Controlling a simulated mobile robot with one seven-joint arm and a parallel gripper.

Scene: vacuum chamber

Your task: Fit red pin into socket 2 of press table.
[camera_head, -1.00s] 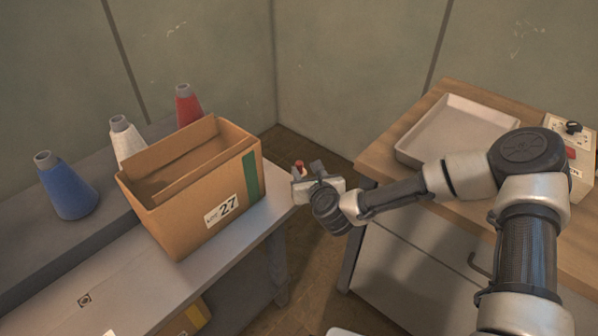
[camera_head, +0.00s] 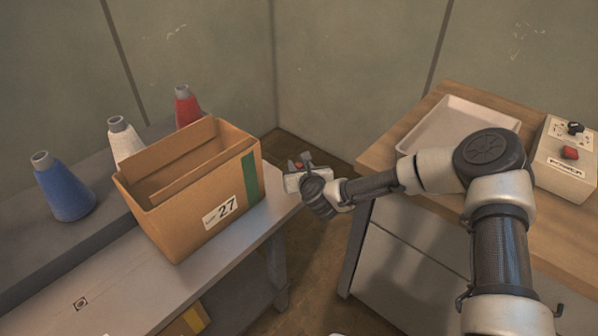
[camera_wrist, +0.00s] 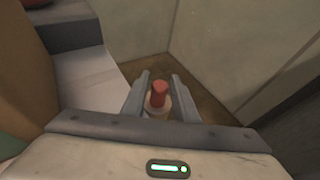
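The red pin (camera_wrist: 160,92) stands between my gripper's two fingers in the wrist view, its red end up and a pale wider collar below. My gripper (camera_wrist: 159,98) is shut on it. In the head view, my gripper (camera_head: 302,163) is in the air just past the right end of the pale table at left, and a small bit of the red pin (camera_head: 298,165) shows there. No socket can be made out, and I cannot tell which table is the press table.
A cardboard box marked 27 (camera_head: 222,212) stands on the pale table (camera_head: 125,285), close left of my gripper. Blue (camera_head: 64,188), white (camera_head: 124,139) and red (camera_head: 186,107) cones stand behind it. The wooden bench at right holds a tray (camera_head: 455,128) and a power box (camera_head: 562,178).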

